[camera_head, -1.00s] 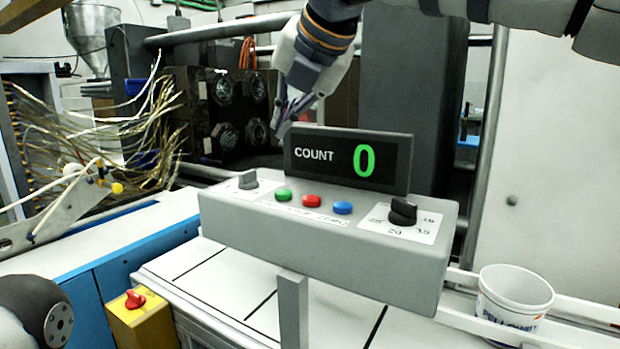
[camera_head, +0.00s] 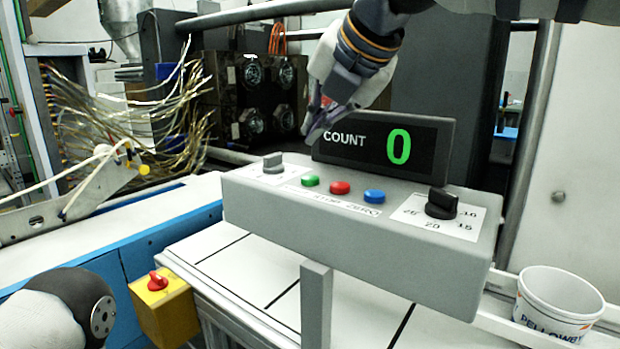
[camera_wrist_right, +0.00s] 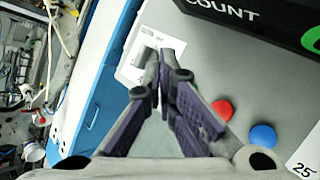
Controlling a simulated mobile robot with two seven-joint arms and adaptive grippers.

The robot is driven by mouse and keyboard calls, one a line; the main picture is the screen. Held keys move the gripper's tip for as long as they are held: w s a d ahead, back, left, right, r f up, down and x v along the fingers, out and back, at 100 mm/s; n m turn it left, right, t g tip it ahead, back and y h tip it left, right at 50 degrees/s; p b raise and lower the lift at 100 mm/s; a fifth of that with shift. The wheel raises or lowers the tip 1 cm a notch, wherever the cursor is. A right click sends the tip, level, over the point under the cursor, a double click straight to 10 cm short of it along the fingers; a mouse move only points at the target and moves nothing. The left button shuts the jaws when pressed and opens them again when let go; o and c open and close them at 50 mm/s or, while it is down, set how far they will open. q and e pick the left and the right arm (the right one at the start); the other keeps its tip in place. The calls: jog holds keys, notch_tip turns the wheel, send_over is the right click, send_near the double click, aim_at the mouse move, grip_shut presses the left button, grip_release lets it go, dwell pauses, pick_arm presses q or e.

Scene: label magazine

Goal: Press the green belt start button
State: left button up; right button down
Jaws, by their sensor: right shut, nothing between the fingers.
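The green button (camera_head: 310,181) is on top of the grey control box (camera_head: 350,240), left of the red button (camera_head: 340,188) and the blue button (camera_head: 374,196). My right gripper (camera_head: 312,132) is shut and empty above the box, left of the COUNT display (camera_head: 385,145), which reads 0. Its fingertips are apart from the green button in the head view. In the right wrist view the closed fingers (camera_wrist_right: 160,75) cover the green button's place, while the red button (camera_wrist_right: 222,110) and blue button (camera_wrist_right: 263,137) show. My left gripper is not in view.
A yellow box with a red knob (camera_head: 158,281) stands at lower left. A white cup (camera_head: 556,305) stands at lower right. Loose wires hang behind, left.

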aim_at(316, 176)
jog(key=shift+w+f, duration=0.1)
jog(key=shift+f, duration=1.6)
jog(key=shift+f+p, duration=0.2)
jog(key=shift+p, duration=0.2)
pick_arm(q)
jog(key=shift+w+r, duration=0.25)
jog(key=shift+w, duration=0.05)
pick_arm(e)
jog(key=shift+f, duration=0.2)
